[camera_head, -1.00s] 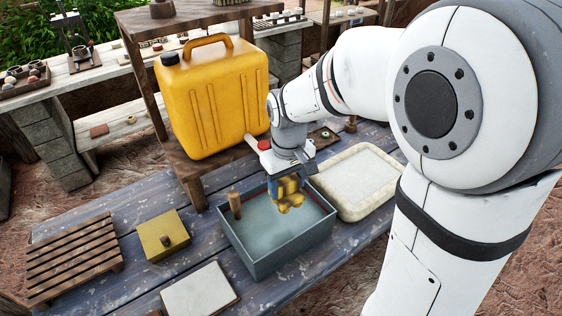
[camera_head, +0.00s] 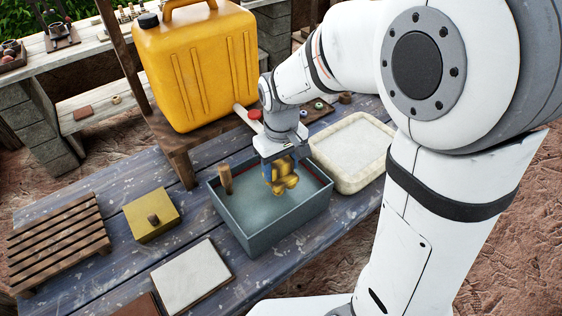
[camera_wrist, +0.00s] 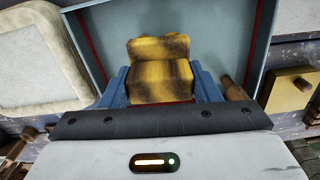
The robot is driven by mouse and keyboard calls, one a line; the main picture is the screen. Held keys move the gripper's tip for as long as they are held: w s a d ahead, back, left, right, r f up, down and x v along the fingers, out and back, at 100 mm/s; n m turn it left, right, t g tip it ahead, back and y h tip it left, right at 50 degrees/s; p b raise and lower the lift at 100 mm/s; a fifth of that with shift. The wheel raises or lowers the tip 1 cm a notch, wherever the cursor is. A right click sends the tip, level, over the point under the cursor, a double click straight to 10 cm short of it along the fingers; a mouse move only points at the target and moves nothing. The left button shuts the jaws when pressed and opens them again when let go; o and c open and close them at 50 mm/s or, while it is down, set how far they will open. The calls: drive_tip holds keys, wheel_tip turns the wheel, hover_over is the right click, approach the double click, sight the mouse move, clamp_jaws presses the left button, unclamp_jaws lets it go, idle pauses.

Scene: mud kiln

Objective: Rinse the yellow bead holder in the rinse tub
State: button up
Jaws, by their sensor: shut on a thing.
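The rinse tub (camera_head: 238,228) is a grey-blue open box on the plank table, with a red line inside its walls and pale water in it. My gripper (camera_head: 280,172) points down into the tub from above. It is shut on the yellow bead holder (camera_head: 284,183), a lumpy yellow block. In the wrist view the bead holder (camera_wrist: 160,80) sits between the blue fingers and has dark brown smudges on its faces. The tub's wall (camera_wrist: 258,50) surrounds it in that view. I cannot tell whether the holder's lower end touches the water.
A wooden peg (camera_head: 226,179) stands at the tub's left side. A cream padded tray (camera_head: 345,180) is close on the right. A yellow jerrycan (camera_head: 200,70) stands behind on a shelf. A yellow lidded box (camera_head: 151,219), slatted rack (camera_head: 58,243) and white tile (camera_head: 191,275) lie left and in front.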

drive_tip(key=shift+f+b, duration=2.55)
drive_tip(key=shift+f, duration=1.2)
drive_tip(key=shift+r, duration=0.1)
idle(0.5)
wheel_tip(320, 180, up, 12)
drive_tip(key=p, duration=0.9)
drive_tip(key=shift+s, duration=0.1)
idle(1.3)
